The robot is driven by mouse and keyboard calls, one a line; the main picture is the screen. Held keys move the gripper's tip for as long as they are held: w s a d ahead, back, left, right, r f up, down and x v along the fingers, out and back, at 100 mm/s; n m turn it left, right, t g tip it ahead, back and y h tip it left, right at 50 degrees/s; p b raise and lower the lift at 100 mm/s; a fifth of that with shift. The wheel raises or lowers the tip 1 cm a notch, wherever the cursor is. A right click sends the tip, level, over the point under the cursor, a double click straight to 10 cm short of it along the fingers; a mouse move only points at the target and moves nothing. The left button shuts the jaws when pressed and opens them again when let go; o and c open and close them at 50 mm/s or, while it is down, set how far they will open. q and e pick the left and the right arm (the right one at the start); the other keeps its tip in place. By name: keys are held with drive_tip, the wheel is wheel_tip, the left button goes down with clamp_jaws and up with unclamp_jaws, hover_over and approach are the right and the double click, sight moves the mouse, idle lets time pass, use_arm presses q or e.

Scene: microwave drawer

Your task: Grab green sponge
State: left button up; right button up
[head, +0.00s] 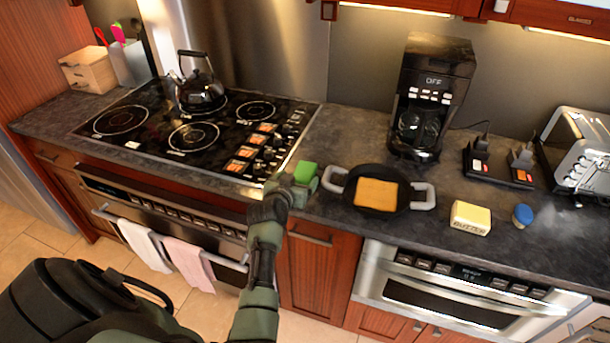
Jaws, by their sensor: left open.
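The green sponge (306,174) sits on the dark countertop between the stove and the black pan. My left gripper (291,188) is at the near left side of the sponge, above the counter's front edge. It is open, and its fingers partly cover the sponge's lower left side. I cannot tell whether the fingers touch the sponge or reach around it. My right gripper is not in view.
A black pan (376,217) with white handles holds a flat orange-yellow slab (376,194), close to the sponge's right. The stove (190,128) with a kettle (199,88) is on the left. A butter block (470,218) and a blue-topped item (523,215) stand further right.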

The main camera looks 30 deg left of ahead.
sight(303, 173)
use_arm(q)
drive_tip(key=b+x, duration=0.6)
drive_tip(key=x, duration=0.1)
drive_tip(key=shift+s+f, duration=0.15)
drive_tip(key=shift+f, duration=0.1)
drive_tip(key=shift+w, duration=0.3)
drive_tip(key=shift+r, duration=0.1)
drive_tip(key=shift+s, duration=0.1)
drive_tip(key=c, duration=1.4)
